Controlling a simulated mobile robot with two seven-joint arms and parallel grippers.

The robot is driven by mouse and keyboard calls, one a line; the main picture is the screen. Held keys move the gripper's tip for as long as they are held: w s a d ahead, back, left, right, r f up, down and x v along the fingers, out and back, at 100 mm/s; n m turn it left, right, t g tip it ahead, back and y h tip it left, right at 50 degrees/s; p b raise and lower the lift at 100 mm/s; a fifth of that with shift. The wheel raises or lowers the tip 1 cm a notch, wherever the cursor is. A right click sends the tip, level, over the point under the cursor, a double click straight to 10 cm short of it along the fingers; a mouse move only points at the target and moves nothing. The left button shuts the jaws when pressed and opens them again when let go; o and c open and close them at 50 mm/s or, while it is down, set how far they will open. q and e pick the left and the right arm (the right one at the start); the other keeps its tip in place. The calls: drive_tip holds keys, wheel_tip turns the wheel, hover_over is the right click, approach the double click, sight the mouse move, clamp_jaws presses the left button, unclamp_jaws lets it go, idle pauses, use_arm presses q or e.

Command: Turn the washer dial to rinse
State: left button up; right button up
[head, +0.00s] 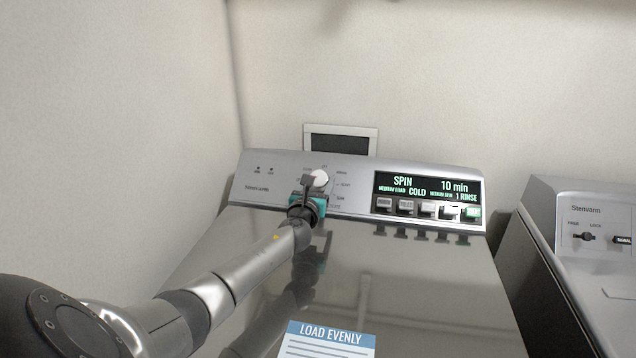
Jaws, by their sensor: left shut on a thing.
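The washer (420,290) stands in front of me with its lid closed and a silver control panel along the back. The white round dial (321,178) is on the left half of the panel, with small printed labels around it. The display (428,187) reads SPIN, 10 min, COLD, 1 RINSE. My left gripper (309,184) reaches up from the lower left and is shut on the dial, covering its left and lower side and some labels. My right gripper is not in view.
A row of buttons (405,206) sits under the display. A label reading LOAD EVENLY (330,338) lies on the glossy lid. A second machine (590,240) stands to the right, beyond a narrow gap. Walls close off the left and back, with a framed dark panel (340,141) behind the washer.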

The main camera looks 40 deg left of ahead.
use_arm(q)
drive_tip(key=shift+c, duration=1.1)
drive_tip(key=shift+n+y, duration=0.3)
drive_tip(key=n+g+y, duration=0.2)
drive_tip(key=n, duration=0.1)
drive_tip(key=shift+w+d+n+p, duration=0.1)
drive_tip(key=shift+d+n+p, duration=0.1)
drive_tip(key=shift+n+p, duration=0.1)
drive_tip(key=n+g+y, duration=0.2)
drive_tip(key=n, duration=0.1)
drive_tip(key=shift+w, duration=0.1)
drive_tip(key=shift+d+n+g+y+b, duration=0.1)
drive_tip(key=shift+n+g+y+b, duration=0.4)
drive_tip(key=shift+n+g, duration=0.95)
drive_tip(key=shift+n, duration=0.45)
drive_tip(key=o, duration=1.4)
drive_tip(key=shift+r, duration=0.1)
